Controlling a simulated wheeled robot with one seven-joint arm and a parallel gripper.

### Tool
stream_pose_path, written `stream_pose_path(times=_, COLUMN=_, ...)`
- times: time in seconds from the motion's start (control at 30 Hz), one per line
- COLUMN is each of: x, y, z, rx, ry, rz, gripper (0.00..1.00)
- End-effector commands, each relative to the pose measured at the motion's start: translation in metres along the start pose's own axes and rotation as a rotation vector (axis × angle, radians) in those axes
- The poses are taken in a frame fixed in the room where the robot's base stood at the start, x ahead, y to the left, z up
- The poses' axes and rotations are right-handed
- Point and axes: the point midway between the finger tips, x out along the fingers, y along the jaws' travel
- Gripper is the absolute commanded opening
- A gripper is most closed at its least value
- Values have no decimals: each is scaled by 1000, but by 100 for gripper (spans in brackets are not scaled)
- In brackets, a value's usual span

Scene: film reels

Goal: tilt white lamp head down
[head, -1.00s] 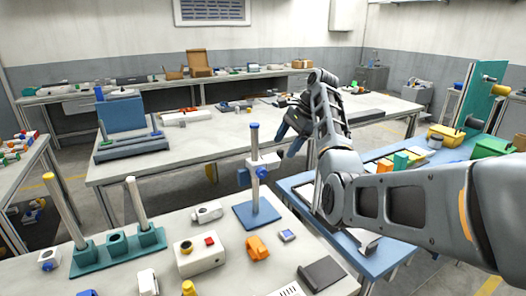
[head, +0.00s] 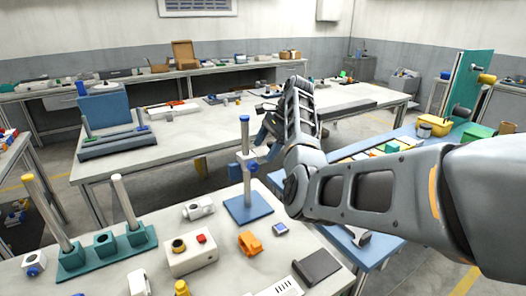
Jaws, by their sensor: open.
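A blue-capped post (head: 245,135) stands upright on a blue square base (head: 248,208) on the near table. A small white head (head: 262,152), which looks like the white lamp head, sits partway up the post and points right. A blue knob (head: 253,167) is just below it. The head's exact tilt is hard to see.
Near table holds a white box with a red button (head: 191,254), an orange part (head: 250,243), a white cylindrical part (head: 198,208) and a teal stand with two posts (head: 105,246). A blue table (head: 362,268) is at right. A grey-white table (head: 190,150) lies behind.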

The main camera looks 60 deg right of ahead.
Motion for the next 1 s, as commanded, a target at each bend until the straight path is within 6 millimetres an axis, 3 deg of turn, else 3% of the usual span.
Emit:
stream_pose_path(times=0.2, x=19, y=0, z=1, rx=-1, ry=0, rz=1, gripper=72)
stream_pose_path(times=0.53, x=21, y=0, z=0, rx=-1, ry=0, rz=-1, gripper=72)
stream_pose_path(times=1.0, x=21, y=0, z=0, rx=-1, ry=0, rz=-1, gripper=27)
